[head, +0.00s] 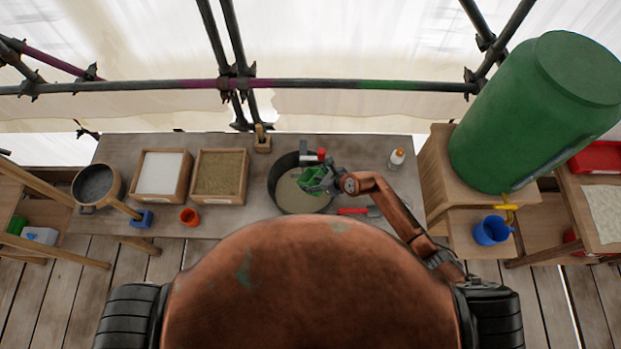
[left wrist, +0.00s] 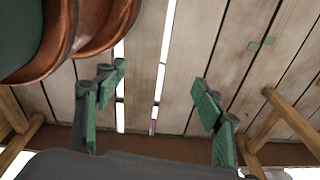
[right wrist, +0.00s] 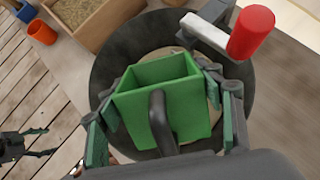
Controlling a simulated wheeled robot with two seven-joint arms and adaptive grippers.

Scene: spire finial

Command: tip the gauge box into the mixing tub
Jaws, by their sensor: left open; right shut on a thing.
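The gauge box is a green open-topped box with a dark handle, seen in the head view (head: 312,179) and in the right wrist view (right wrist: 180,110). My right gripper (head: 328,182) is shut on it, with fingers on both sides. The box is over the dark round mixing tub (head: 275,187); how far it is tilted I cannot tell. Its green inner walls show, but its bottom is hard to make out. Pale material covers the tub's floor. My left gripper (left wrist: 158,88) is open and empty above the plank floor, outside the head view.
A red-ended grey tool (right wrist: 250,32) lies at the tub's rim near the box. Left of the tub are a sand tray (head: 246,178), a white-filled tray (head: 187,178) and an orange cup (head: 190,217). A white bottle (head: 396,159) stands right. A green barrel (head: 535,110) stands farther right.

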